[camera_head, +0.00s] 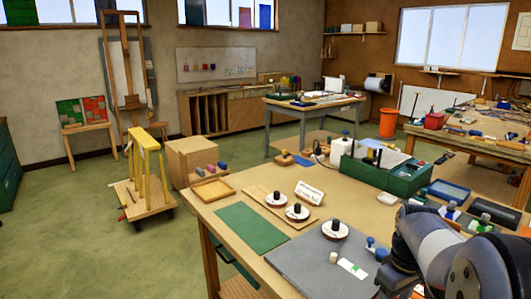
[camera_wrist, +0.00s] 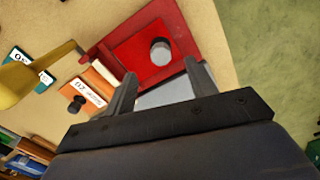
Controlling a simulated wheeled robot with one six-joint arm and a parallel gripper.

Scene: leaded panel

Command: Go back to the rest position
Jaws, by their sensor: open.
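My arm (camera_head: 455,250) reaches into the lower right corner of the camera_head view, over the near right part of the front workbench (camera_head: 240,188). The gripper's fingertips cannot be made out there. In the wrist view my gripper (camera_wrist: 161,70) is open, with its two fingers apart. A red tray-like thing (camera_wrist: 135,47) with a pale round piece (camera_wrist: 160,51) lies beyond the fingers. A grey flat surface (camera_wrist: 165,93) shows between them. I see nothing held.
An orange labelled box (camera_wrist: 92,88) and a yellow object (camera_wrist: 22,80) lie left in the wrist view. The bench bears a dark grey mat (camera_head: 300,262), a green mat (camera_head: 250,228), several spools, and a green tool box (camera_head: 400,178). Open floor (camera_head: 80,230) is at left.

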